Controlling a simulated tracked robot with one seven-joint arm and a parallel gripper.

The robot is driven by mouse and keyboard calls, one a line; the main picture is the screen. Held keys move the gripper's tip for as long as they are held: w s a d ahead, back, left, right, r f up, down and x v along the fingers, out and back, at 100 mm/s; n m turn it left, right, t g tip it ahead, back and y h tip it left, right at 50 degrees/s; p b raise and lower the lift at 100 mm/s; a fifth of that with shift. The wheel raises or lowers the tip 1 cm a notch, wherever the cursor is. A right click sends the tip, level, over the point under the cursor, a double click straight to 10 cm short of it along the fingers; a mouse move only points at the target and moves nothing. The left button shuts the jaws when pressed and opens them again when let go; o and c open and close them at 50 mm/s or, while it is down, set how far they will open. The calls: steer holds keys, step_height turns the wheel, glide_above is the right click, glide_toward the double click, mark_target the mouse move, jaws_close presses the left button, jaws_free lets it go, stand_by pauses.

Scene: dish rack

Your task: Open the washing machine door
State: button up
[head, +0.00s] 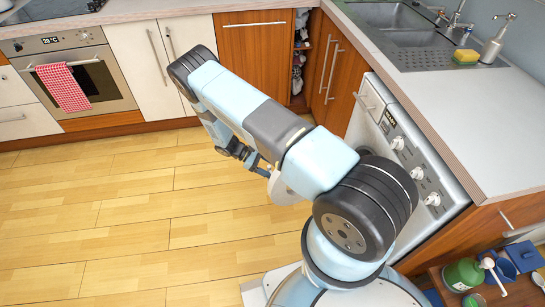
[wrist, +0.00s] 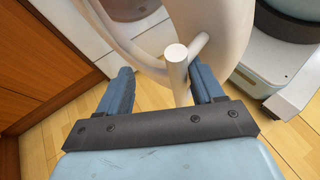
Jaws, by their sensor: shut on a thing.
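The white washing machine (head: 408,150) stands under the counter on the right, its control panel and knobs facing left. Its pale round door (head: 285,190) shows partly behind my arm and stands out from the machine's front over the floor. In the wrist view the door's curved rim (wrist: 235,30) fills the top, with a short round handle bar (wrist: 177,72) on it. My gripper (head: 262,165) is at the door's edge; in the wrist view its fingers (wrist: 162,72) are on either side of the handle, closed on it. My arm hides the machine's opening and much of the door.
The wooden floor (head: 100,220) at left is clear. An oven (head: 75,75) with a checked towel and cabinets line the back. The sink (head: 400,25) is above.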

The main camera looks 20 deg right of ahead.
steer(key=shift+s+d+r, duration=0.15)
steer(key=shift+r, duration=0.3)
steer(key=shift+s+d+r, duration=0.15)
steer(key=shift+r, duration=0.25)
steer(key=shift+c, duration=1.3)
steer(key=w+a, duration=0.3)
steer(key=w, duration=0.4)
steer(key=w+a, duration=0.3)
steer(key=w, duration=0.4)
steer(key=shift+w+a+f, duration=0.2)
steer(key=shift+a+f, duration=0.1)
